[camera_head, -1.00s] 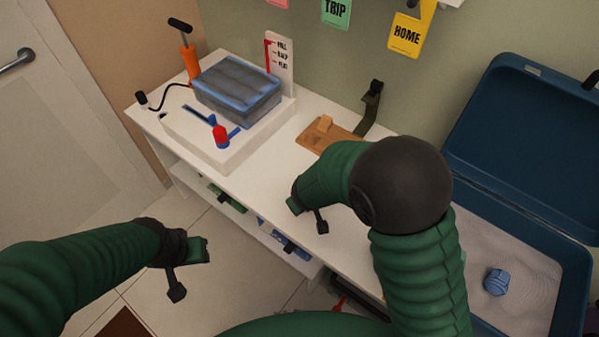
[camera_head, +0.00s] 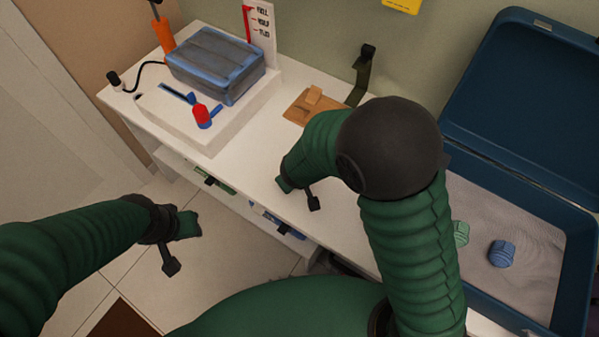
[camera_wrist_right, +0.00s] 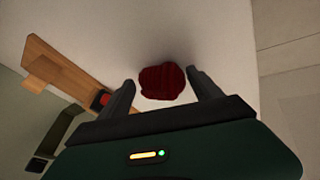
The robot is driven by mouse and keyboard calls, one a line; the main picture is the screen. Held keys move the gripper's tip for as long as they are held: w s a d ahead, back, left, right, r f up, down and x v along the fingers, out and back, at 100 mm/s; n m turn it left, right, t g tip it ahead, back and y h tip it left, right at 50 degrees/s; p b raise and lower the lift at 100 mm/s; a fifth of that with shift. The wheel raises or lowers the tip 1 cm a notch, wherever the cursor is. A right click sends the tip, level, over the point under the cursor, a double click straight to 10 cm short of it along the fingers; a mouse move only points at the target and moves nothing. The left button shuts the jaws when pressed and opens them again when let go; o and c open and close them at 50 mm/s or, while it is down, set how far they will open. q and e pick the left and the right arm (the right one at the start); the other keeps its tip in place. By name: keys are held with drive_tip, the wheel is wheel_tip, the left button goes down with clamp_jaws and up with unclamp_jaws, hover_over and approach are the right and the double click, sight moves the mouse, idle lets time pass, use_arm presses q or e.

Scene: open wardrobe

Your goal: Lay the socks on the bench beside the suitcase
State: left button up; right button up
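A dark red rolled sock bundle (camera_wrist_right: 162,82) shows in the right wrist view against the white bench top, between the two fingertips of my right gripper (camera_wrist_right: 162,88). The fingers are spread, with a gap on each side of the bundle. In the head view my right gripper (camera_head: 298,190) is over the bench (camera_head: 250,155), and the red bundle is hidden. The open blue suitcase (camera_head: 575,270) holds a blue bundle (camera_head: 502,253) and a green bundle (camera_head: 461,233), partly behind my right arm.
A white stand (camera_head: 225,130) with a grey-blue packed bag (camera_head: 215,65) is on the bench's left part. An orange pump (camera_head: 163,38) stands behind it. A wooden board (camera_head: 303,105) and dark strap (camera_head: 361,75) lie near the wall. Bench top between them is clear.

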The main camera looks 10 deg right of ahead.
drive_tip(key=shift+o, duration=0.5)
drive_tip(key=shift+a+r, duration=0.1)
drive_tip(key=shift+r, duration=0.1)
drive_tip(key=shift+r+p, duration=0.3)
drive_tip(key=shift+p, duration=0.1)
drive_tip(key=p+v, duration=0.4)
drive_tip(key=v, duration=0.7)
drive_tip(key=shift+s+r, duration=0.2)
drive_tip(key=shift+s, duration=0.05)
